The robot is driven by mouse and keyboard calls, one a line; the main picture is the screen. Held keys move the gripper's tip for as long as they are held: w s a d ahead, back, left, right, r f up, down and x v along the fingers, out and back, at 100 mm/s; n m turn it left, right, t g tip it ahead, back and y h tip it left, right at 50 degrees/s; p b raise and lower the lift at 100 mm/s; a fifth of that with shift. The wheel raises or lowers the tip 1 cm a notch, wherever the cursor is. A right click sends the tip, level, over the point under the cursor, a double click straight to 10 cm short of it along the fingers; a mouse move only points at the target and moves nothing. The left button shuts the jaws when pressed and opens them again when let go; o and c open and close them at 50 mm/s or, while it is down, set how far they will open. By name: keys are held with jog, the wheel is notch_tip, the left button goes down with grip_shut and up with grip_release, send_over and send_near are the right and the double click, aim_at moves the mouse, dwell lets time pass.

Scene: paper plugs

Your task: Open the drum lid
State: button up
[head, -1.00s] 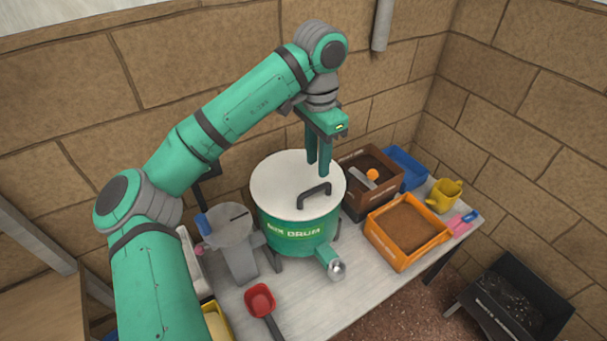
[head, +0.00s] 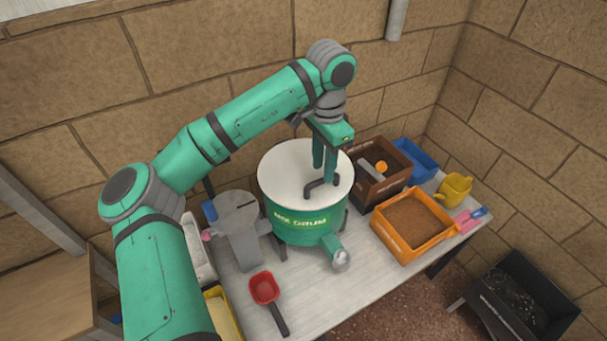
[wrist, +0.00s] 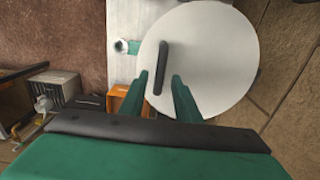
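The green mix drum (head: 300,225) stands on the table with its round white lid (head: 290,175) lying flat on top, closed. A dark bar handle (head: 322,190) rises from the lid near its front right edge. My gripper (head: 324,178) points down just above the lid by the handle. In the wrist view my gripper (wrist: 158,82) has its two green fingers apart, with the handle (wrist: 160,68) lying ahead of the fingertips, nearer the left finger. The lid (wrist: 215,60) fills much of that view. Whether the fingers reach around the handle is unclear.
Right of the drum are a brown box (head: 372,185) with an orange ball, an orange tray (head: 405,250), a blue bin (head: 418,160) and a yellow can (head: 456,187). A grey container (head: 238,228) stands close left. A red scoop (head: 265,288) lies in front.

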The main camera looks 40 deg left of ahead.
aim_at(321, 179)
jog(key=shift+f, duration=2.25)
jog(key=shift+w+f, duration=0.15)
jog(key=shift+f, duration=0.05)
jog(key=shift+a, duration=0.15)
jog(key=shift+c, duration=0.6)
jog(key=c, duration=0.6)
grip_shut()
jog(key=shift+d, duration=0.2)
